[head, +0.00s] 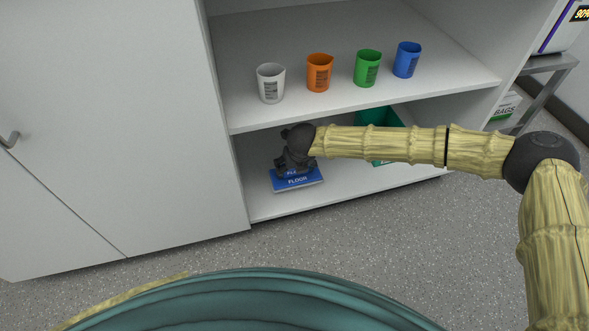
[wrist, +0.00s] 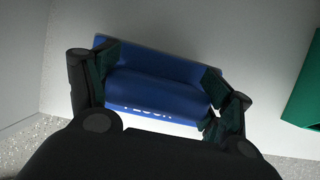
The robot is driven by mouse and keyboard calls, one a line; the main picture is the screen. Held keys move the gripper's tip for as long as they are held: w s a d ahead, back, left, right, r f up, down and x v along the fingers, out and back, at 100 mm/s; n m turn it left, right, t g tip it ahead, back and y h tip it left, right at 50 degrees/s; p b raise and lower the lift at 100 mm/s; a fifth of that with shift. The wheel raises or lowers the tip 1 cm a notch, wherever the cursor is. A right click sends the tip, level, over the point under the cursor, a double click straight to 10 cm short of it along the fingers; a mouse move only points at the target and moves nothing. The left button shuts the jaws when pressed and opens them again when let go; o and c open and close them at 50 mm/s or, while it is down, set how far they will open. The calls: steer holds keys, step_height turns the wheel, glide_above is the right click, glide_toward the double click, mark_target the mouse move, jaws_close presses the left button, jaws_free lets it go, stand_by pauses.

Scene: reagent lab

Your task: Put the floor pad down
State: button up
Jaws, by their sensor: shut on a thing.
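My gripper (head: 291,167) is low inside the cabinet, at the left of the bottom shelf (head: 262,211). In the wrist view, its fingers (wrist: 160,78) are shut on a rounded blue floor pad (wrist: 155,94) with white lettering, one finger at each end. A flat blue surface shows behind the pad.
A green bin (head: 375,117) stands right of the gripper on the same shelf, also in the wrist view (wrist: 303,95). White, orange, green and blue cups (head: 319,73) stand on the shelf above. A closed cabinet door (head: 110,110) is at left. Bottom shelf's front is bare.

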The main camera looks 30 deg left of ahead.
mark_target(294, 171)
steer(key=shift+w+a+b, duration=0.3)
steer(key=shift+a, duration=0.1)
step_height(294, 171, down, 4)
steer(key=b, duration=0.3)
steer(key=shift+r, duration=0.3)
steer(key=o, duration=1.3)
steer(key=shift+d, duration=0.1)
